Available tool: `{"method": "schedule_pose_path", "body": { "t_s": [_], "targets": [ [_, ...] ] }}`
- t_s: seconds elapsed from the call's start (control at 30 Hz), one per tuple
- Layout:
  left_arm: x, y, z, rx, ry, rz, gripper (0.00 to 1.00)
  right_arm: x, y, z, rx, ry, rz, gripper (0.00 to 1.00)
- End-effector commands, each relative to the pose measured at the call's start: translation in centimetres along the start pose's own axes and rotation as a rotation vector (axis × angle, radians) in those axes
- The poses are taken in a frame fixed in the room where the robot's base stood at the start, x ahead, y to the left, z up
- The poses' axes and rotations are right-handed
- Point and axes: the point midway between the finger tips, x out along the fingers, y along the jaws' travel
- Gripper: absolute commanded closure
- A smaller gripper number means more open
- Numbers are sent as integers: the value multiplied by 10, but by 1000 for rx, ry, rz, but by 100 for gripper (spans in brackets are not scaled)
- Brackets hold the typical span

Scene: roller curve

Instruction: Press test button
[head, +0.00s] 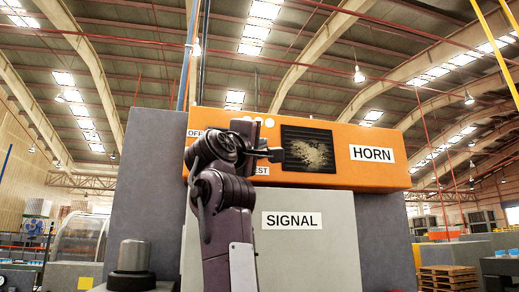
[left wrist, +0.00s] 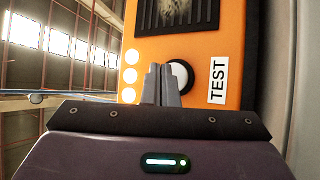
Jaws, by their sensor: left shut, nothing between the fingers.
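The test button in the left wrist view is a round white button (left wrist: 181,76) with a black ring, on the orange horn box (left wrist: 215,45), beside the TEST label (left wrist: 217,80). My left gripper (left wrist: 161,72) is shut and empty, with its fingertips in front of the button's left part. I cannot tell whether they touch it. In the head view my left gripper (head: 272,154) is at the front of the orange box (head: 365,178), left of the dark grille (head: 308,149). There my arm hides the button and part of the TEST label (head: 262,171). My right gripper is not in view.
The box carries a HORN label (head: 372,153), a partly hidden OFF label (head: 194,133) and white round lights (left wrist: 130,76). A grey SIGNAL panel (head: 310,245) stands below it. A grey wall (head: 130,190) rises behind my arm. Wooden pallets (head: 449,278) lie far right.

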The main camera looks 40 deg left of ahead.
Motion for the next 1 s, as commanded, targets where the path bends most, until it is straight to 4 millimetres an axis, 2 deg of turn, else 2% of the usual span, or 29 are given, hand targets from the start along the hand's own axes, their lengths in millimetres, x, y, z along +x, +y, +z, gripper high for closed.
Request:
{"method": "schedule_pose_path", "body": {
  "t_s": [0.17,0.63,1.0],
  "targets": [
    [-2,1,2,0,0,0,100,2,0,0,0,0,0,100],
    [-33,23,23,0,0,1,100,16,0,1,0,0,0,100],
    [-35,25,25,0,0,0,100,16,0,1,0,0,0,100]
  ]
}}
